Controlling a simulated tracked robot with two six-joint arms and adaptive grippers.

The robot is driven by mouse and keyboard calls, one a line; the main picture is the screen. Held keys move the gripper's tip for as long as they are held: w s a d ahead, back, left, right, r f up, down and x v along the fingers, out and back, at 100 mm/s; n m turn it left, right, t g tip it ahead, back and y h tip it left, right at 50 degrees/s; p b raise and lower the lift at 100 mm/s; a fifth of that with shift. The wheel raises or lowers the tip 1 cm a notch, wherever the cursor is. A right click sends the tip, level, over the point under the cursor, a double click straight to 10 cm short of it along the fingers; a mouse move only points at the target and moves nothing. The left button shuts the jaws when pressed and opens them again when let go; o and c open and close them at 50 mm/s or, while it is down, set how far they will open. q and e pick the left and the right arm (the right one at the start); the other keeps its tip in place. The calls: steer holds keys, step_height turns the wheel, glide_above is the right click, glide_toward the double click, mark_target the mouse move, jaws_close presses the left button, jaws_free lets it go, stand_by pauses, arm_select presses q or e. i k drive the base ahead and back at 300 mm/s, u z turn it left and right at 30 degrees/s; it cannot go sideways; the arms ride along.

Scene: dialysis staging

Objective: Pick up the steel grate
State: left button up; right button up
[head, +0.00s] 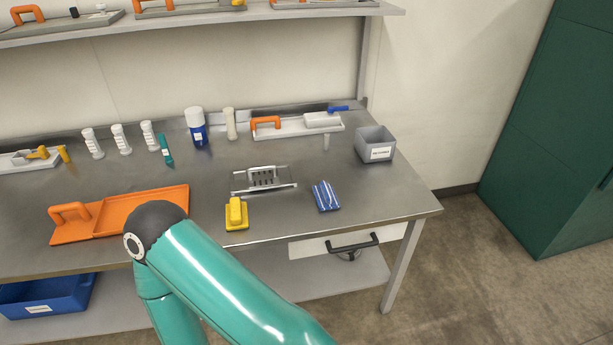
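The steel grate (263,179) lies near the middle of the steel table, a small metallic piece with dark slots and a raised bar along its back. It sits on or in a flat rectangular metal area; I cannot tell which. Nothing is touching it from above. One of my teal arms bends in the foreground, its dark joint in front of the orange tray. Neither of my grippers shows in the head view.
A grey bin (375,145) stands to the right.

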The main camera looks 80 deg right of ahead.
mark_target(262, 178)
steer(key=z, duration=0.1)
steer(key=k, duration=1.1)
steer(key=z, duration=1)
steer(key=i, duration=1)
steer(key=z, duration=0.05)
